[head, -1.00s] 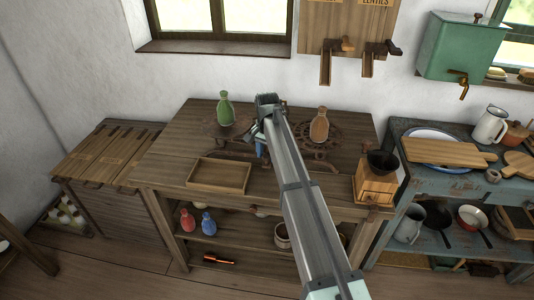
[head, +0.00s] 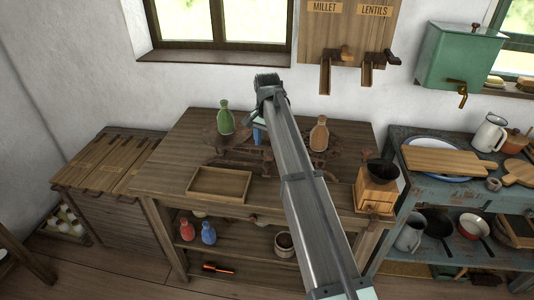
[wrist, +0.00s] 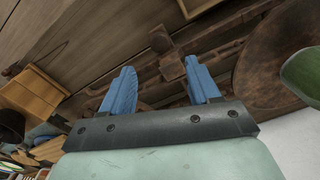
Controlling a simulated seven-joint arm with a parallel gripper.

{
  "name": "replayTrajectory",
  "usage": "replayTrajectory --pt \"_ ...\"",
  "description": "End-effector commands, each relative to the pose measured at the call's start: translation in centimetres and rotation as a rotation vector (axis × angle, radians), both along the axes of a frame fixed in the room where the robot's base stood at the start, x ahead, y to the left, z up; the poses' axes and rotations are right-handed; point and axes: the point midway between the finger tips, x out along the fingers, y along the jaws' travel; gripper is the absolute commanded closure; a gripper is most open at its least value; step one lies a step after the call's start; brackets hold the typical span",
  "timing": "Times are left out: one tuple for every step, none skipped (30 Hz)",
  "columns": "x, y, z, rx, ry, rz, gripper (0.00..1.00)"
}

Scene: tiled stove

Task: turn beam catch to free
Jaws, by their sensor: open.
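A dark, rusty-brown balance scale (head: 240,158) stands on the wooden bench, partly hidden behind my arm. A green bottle (head: 226,117) is on its left pan, and a brown bottle (head: 319,134) is at its right side. In the wrist view, the scale's beam (wrist: 205,62) runs across, with a small upright post and block (wrist: 160,40) near the middle. I cannot tell for certain which part is the beam catch. My gripper (wrist: 160,70), with blue fingers, is open and empty over the scale's middle. The block shows between and beyond the fingertips. I cannot see contact.
An empty wooden tray (head: 219,184) lies at the bench front. A coffee grinder (head: 377,186) stands at the right end. Wooden dispensers (head: 347,55) hang on the wall behind. The bench's left part is clear.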

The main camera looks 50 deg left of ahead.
Motion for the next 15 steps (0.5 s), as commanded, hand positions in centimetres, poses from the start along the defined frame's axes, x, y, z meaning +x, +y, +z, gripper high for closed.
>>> replayTrajectory --pt "0.0 0.1 0.9 0.001 0.0 0.0 0.39" --pt "0.0 0.1 1.4 0.001 0.0 0.0 0.39" --pt "0.0 0.1 2.0 0.001 0.0 0.0 0.39" --pt "0.0 0.1 2.4 0.001 0.0 0.0 0.39" --pt "0.0 0.1 2.8 0.001 0.0 0.0 0.39" --pt "0.0 0.1 3.2 0.0 0.0 0.0 0.39" --pt "0.0 0.1 3.5 0.0 0.0 0.0 0.39" --pt "0.0 0.1 3.7 0.0 0.0 0.0 0.39" --pt "0.0 0.1 4.0 0.0 0.0 0.0 0.39" --pt "0.0 0.0 4.1 0.0 0.0 0.0 0.39" --pt "0.0 0.0 4.3 0.0 0.0 0.0 0.39" --pt "0.0 0.0 4.4 0.0 0.0 0.0 0.39" --pt "0.0 0.0 4.5 0.0 0.0 0.0 0.39" --pt "0.0 0.0 4.5 0.0 0.0 0.0 0.39" --pt "0.0 0.0 4.6 0.0 0.0 0.0 0.39"
